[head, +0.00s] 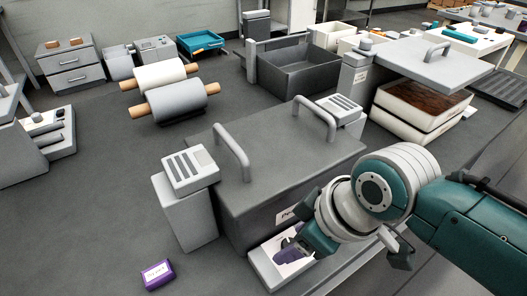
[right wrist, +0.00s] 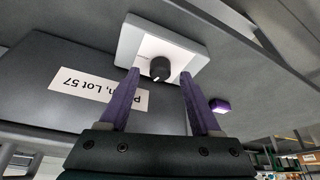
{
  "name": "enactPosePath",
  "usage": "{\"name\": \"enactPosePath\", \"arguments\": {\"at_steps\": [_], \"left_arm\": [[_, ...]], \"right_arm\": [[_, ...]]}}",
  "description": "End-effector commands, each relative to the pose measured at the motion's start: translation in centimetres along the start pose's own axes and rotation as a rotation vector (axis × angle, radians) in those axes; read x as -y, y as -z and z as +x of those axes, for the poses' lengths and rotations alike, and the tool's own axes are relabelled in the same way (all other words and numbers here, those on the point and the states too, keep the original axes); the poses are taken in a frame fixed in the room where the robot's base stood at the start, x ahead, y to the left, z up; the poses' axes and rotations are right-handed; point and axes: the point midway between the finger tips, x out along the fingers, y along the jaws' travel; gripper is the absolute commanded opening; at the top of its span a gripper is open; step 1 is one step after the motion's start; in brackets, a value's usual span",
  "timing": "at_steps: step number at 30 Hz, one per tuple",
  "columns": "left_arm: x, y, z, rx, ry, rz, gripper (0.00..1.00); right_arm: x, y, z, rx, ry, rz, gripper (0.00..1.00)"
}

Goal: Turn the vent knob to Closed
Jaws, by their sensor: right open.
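The vent knob (right wrist: 160,67) is a small round black knob with a pale pointer mark, on a white plate (right wrist: 190,52) in the right wrist view. Lettering beside it is too small to read. In the head view the white knob box (head: 263,267) sits at the front foot of the grey drum housing (head: 285,165); my gripper hides the knob there. My right gripper (head: 290,254) is open, its purple fingers (right wrist: 160,77) pointing at the knob, one on either side in the picture. I cannot tell whether they touch it. My left gripper is not in view.
A purple box (head: 158,274) lies on the table left of the knob box. The housing has two curved handles (head: 231,152) and a label (right wrist: 98,92) reading "Lot 57". Grey posts stand beside it. Rollers (head: 175,98) and a dark bin (head: 298,73) are farther back. The left foreground is clear.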

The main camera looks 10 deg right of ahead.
Motion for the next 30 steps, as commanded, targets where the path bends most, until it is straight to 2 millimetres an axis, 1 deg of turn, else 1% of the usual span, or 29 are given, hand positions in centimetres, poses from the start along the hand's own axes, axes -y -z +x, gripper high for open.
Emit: {"name": "enactPosePath", "arguments": {"at_steps": [1, 3, 11, 28, 30], "left_arm": [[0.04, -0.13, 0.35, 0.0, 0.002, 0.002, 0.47], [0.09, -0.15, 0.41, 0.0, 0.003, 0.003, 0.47], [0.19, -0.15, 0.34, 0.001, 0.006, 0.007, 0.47], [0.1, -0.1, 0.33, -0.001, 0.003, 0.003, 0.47], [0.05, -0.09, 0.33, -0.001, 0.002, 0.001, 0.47]], "right_arm": [[0.03, -0.01, 0.53, -0.001, 0.0, 0.0, 0.64], [0.01, 0.0, 0.76, -0.001, 0.0, -0.001, 0.64], [0.01, 0.05, 0.75, -0.001, 0.0, -0.001, 0.64], [0.03, 0.01, 0.75, 0.0, 0.0, -0.001, 0.0], [0.03, 0.01, 0.75, 0.0, 0.0, -0.001, 0.0]]}}
